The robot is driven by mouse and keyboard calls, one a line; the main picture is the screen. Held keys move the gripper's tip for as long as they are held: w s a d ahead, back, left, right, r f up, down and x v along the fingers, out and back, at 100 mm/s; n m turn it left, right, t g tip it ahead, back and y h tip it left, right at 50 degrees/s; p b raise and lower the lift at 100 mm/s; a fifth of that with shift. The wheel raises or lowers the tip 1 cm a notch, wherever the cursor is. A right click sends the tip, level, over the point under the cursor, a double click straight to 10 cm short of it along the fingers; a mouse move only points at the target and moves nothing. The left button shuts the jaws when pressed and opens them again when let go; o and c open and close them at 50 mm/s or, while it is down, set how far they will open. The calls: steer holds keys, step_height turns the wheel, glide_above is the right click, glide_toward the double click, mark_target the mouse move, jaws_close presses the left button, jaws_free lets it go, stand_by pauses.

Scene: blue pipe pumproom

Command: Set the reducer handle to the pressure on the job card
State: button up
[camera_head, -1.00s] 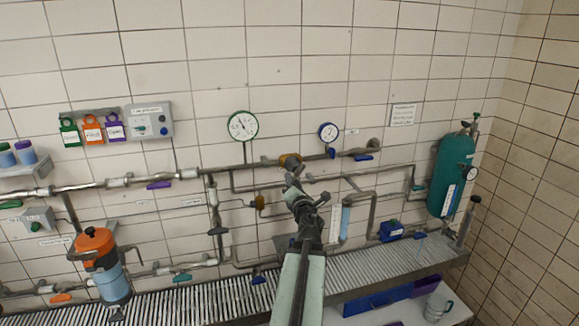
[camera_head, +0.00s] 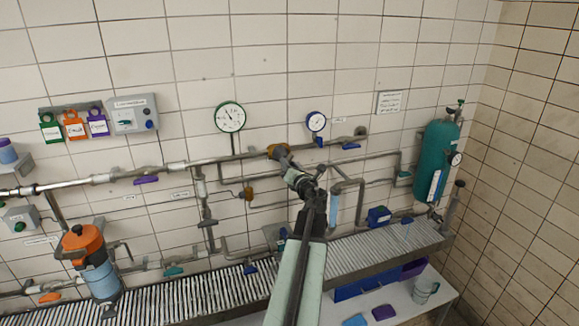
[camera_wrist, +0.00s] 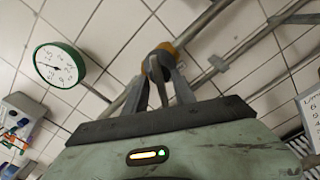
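The reducer (camera_head: 278,151) is a brass-coloured body on the upper pipe, in the middle of the head view. It also shows in the wrist view (camera_wrist: 167,47), with a grey handle (camera_wrist: 157,72) in front of it. My gripper (camera_head: 287,163) is right at the reducer. In the wrist view my gripper's fingers (camera_wrist: 160,84) stand on both sides of the handle; whether they press on it I cannot tell. A green-rimmed gauge (camera_head: 230,117) hangs above left of the reducer. A white card (camera_head: 389,102) is on the wall to the right, its writing too small to read.
A smaller blue-rimmed gauge (camera_head: 316,121) is close right of the reducer. Pipes with several coloured levers run along the wall. An orange-topped blue canister (camera_head: 97,268) stands left, a green cylinder (camera_head: 437,160) right. A ribbed grey ledge (camera_head: 370,250) runs below.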

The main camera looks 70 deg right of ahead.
jaws_close()
steer(key=shift+m, duration=1.7)
jaws_free()
steer(key=shift+s, duration=0.1)
steer(key=v, duration=0.8)
steer(key=shift+d, duration=0.1)
stand_by(0.8)
